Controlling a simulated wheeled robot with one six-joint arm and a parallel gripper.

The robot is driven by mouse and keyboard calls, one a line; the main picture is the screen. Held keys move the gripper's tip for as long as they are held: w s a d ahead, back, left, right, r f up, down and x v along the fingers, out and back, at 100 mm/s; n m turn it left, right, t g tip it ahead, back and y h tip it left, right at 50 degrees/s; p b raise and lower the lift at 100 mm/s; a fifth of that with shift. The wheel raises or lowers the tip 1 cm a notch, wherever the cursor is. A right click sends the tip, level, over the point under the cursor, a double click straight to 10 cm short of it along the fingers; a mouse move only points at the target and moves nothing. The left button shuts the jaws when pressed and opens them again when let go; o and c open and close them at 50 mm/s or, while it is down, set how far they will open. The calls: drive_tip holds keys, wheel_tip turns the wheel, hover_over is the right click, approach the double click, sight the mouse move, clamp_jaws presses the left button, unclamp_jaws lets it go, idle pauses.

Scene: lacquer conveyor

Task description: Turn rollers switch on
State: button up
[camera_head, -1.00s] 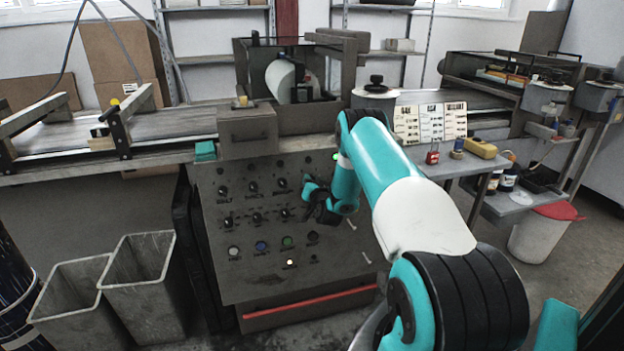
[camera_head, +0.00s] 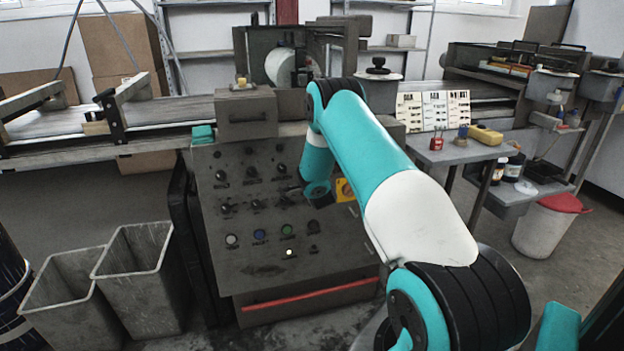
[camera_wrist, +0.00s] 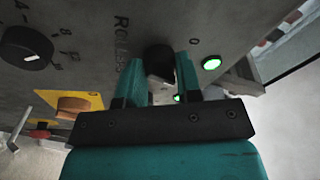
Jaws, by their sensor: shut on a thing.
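The rollers switch (camera_wrist: 158,60) is a black knob on the grey control panel (camera_head: 222,262), beside lettering that partly reads "Rollers". In the wrist view my gripper (camera_wrist: 160,74) has its two teal fingers on either side of this knob and is shut on it. A "0" mark and a lit green lamp (camera_wrist: 211,63) are just right of the knob. A second green glow shows low between the fingers. The knob's exact pointing direction is hard to tell. In the head view my arm hides the switch and the fingertips.
A yellow plate with an orange knob (camera_wrist: 74,105) and another black knob (camera_wrist: 25,47) are left of my gripper. Two grey bins (camera_head: 135,285) stand left of the panel. A side table (camera_head: 455,150) and a red-lidded bin (camera_head: 545,228) are at the right.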

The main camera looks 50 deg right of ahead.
drive_tip(key=shift+m+b, duration=0.5)
drive_tip(key=shift+b, duration=0.2)
drive_tip(key=o, duration=0.9)
drive_tip(key=shift+o, duration=0.2)
drive_tip(key=b+v, duration=1.4)
drive_tip(key=v, duration=0.3)
drive_tip(key=shift+a+r, duration=0.15)
drive_tip(key=shift+a, duration=0.1)
drive_tip(key=shift+a, duration=0.1)
